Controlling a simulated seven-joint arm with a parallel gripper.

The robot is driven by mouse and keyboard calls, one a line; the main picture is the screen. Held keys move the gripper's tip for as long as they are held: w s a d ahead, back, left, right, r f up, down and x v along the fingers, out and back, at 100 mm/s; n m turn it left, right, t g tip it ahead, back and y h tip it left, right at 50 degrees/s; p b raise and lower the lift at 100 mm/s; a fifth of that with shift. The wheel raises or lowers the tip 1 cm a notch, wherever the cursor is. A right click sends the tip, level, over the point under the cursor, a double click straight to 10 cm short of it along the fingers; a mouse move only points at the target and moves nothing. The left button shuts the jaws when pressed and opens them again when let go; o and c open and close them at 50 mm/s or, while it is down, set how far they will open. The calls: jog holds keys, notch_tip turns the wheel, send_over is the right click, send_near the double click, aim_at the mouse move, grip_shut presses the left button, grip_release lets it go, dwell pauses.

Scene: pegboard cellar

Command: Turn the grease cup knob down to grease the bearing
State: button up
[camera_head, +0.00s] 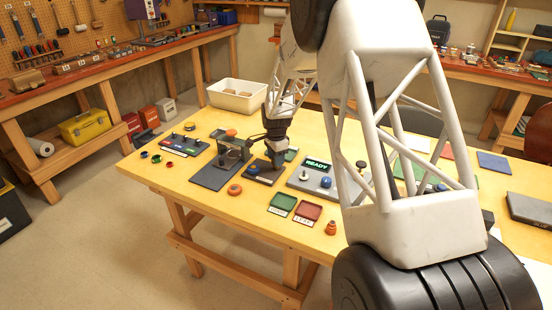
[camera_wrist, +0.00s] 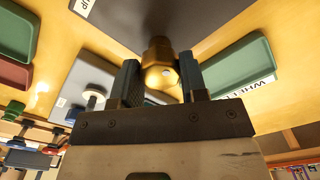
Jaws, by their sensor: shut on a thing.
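In the wrist view, a brass knob with a faceted body (camera_wrist: 159,52), apparently the grease cup knob, stands over a dark plate (camera_wrist: 205,22). My gripper (camera_wrist: 160,74) has one finger on each side of it and is shut on it. In the head view, my gripper (camera_head: 277,153) points down over the dark plate (camera_head: 262,178) near the middle of the table. The knob itself is hidden there by the gripper. The lower part of the grease cup cannot be made out.
A grey stand with an orange top (camera_head: 231,132) is close on the left. A grey panel marked READY (camera_head: 318,163) is close on the right. Green (camera_head: 283,202) and red (camera_head: 308,210) trays lie in front. A white bin (camera_head: 237,95) stands behind.

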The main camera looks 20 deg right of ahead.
jog(key=o, duration=0.9)
jog(key=shift+r, duration=0.1)
jog(key=shift+r, duration=3.85)
